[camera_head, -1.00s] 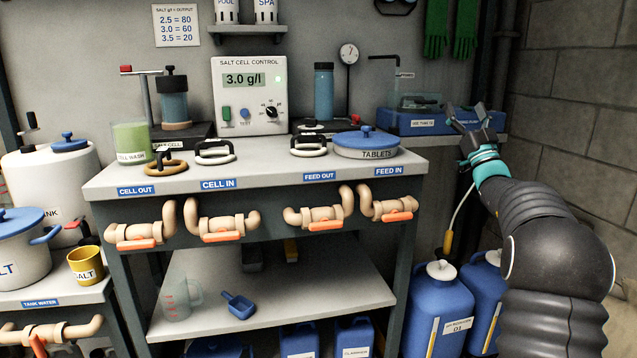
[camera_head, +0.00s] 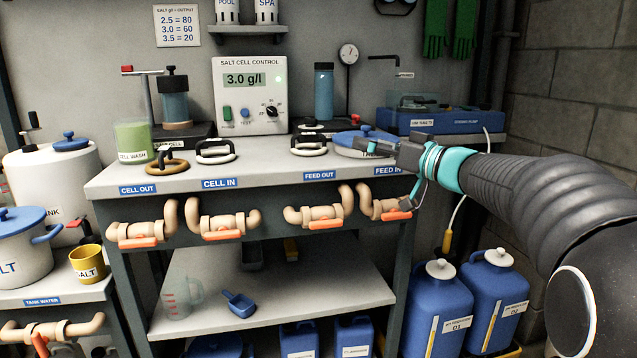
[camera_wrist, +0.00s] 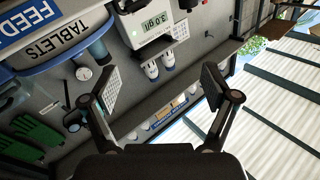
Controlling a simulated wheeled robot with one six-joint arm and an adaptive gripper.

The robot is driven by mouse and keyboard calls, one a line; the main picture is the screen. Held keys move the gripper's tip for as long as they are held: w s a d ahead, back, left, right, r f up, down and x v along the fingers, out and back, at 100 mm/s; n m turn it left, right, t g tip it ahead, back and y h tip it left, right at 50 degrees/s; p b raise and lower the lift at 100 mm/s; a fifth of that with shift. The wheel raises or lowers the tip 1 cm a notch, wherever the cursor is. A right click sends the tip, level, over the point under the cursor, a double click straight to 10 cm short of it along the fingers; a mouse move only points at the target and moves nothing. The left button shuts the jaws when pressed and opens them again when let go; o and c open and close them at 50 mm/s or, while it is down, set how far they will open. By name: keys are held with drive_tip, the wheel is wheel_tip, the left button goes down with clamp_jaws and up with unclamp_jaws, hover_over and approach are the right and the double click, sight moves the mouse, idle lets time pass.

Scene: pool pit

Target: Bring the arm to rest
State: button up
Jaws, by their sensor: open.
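My gripper (camera_head: 362,148) reaches in from the right and points left, in front of the right end of the workbench (camera_head: 262,172). It overlaps the blue-lidded TABLETS tub (camera_head: 352,137) in the head view and partly hides it; I cannot tell whether they touch. In the wrist view my gripper (camera_wrist: 162,95) has its two fingers spread wide with nothing between them. That view is turned, with the TABLETS tub (camera_wrist: 55,50) at the upper left and the salt cell control box (camera_wrist: 143,22) at the top.
A blue case (camera_head: 430,122) sits behind my gripper. Blue jugs (camera_head: 437,300) stand on the floor below my arm. A block wall (camera_head: 580,90) is at the right.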

drive_tip(key=s+a+f+m+g+h, duration=0.1)
drive_tip(key=s+a+f+g+h, duration=0.2)
drive_tip(key=s+f, duration=0.45)
drive_tip(key=s+a+f+m+g+h, duration=0.1)
drive_tip(key=s+a+f+g+h, duration=0.3)
drive_tip(key=s, duration=0.7)
drive_tip(key=s+d+f+m+h, duration=0.2)
drive_tip(key=s+d+f, duration=0.4)
drive_tip(key=s, duration=0.3)
drive_tip(key=s+d+f+m+h, duration=0.2)
drive_tip(key=s+d+f+h, duration=0.2)
drive_tip(key=s+f, duration=0.5)
drive_tip(key=shift+d+m+h, duration=0.4)
drive_tip(key=shift+d, duration=0.45)
